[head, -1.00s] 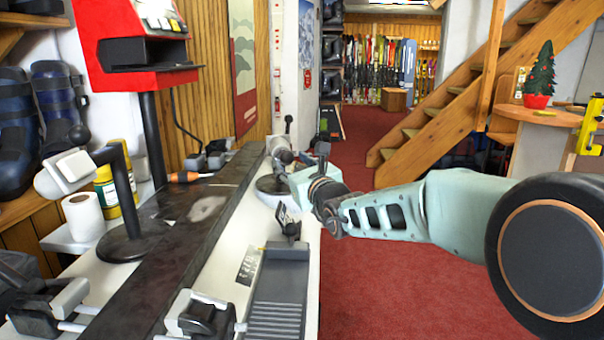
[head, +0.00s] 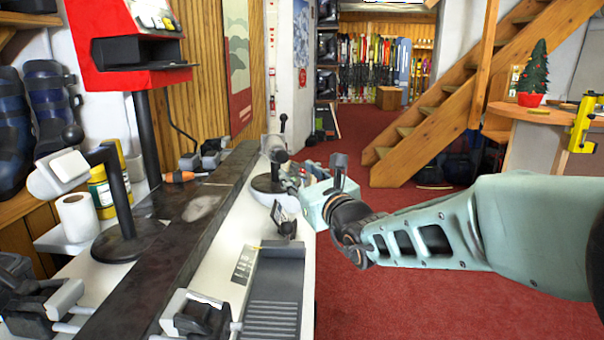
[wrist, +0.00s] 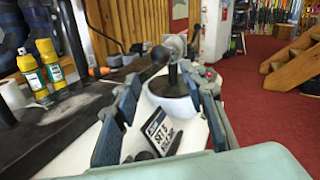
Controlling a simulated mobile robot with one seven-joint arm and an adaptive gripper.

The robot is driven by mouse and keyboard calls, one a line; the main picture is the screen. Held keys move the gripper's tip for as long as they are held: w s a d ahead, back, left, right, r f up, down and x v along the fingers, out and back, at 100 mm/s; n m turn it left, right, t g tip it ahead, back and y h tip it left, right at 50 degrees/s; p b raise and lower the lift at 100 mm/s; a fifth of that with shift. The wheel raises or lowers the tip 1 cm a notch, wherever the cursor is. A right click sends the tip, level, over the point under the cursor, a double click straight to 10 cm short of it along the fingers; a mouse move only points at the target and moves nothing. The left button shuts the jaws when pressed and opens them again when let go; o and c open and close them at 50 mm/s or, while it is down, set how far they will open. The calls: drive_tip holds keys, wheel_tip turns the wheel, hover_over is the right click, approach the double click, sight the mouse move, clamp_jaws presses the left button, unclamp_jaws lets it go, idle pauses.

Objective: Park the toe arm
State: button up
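Two post-mounted arms stand on the bench; no readable marking shows which is the toe arm. The far one has a grey head (head: 274,146) with a black ball-ended lever on a dark post and round base (head: 266,183). It also shows in the wrist view (wrist: 174,48), between and beyond my fingertips. The near one has a pale head (head: 62,170) on a black post at the left. My gripper (head: 288,188) is beside the far post, on its right. In the wrist view my gripper (wrist: 165,85) has its fingers wide apart, with nothing held.
A dark rail (head: 185,220) runs along the white bench (head: 222,262). A small printed card (wrist: 157,128) stands on a dark holder below the fingers. Yellow bottles (head: 101,190) and a paper roll (head: 77,217) stand at left. Open red carpet (head: 375,290) lies to the right.

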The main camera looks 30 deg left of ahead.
drive_tip(key=w+n+p, duration=0.1)
drive_tip(key=w+r+n+p, duration=0.1)
drive_tip(key=w+p, duration=0.1)
drive_tip(key=w+d+n+p, duration=0.1)
drive_tip(key=p, duration=0.1)
drive_tip(key=shift+w+r+y, duration=0.25)
drive_tip(key=shift+r+y, duration=0.05)
drive_tip(key=shift+r, duration=0.1)
drive_tip(key=c, duration=0.8)
drive_tip(key=w+n+p, duration=0.1)
drive_tip(key=n+p, duration=0.1)
drive_tip(key=w+d+n+g+y+p, duration=0.1)
drive_tip(key=w+n+p, duration=0.1)
drive_tip(key=shift+d+n, duration=0.2)
drive_tip(key=shift+n, duration=0.2)
clamp_jaws()
drive_tip(key=d+f+n+g+y+p, duration=0.3)
drive_tip(key=d+f+n+g+p, duration=0.25)
drive_tip(key=n+p, duration=0.45)
drive_tip(key=s+x, duration=0.2)
drive_tip(key=x, duration=1.1)
drive_tip(key=shift+a+r+n, duration=0.15)
drive_tip(key=shift+r+n, duration=0.1)
drive_tip(key=shift+n, duration=0.15)
drive_tip(key=shift+t, duration=0.25)
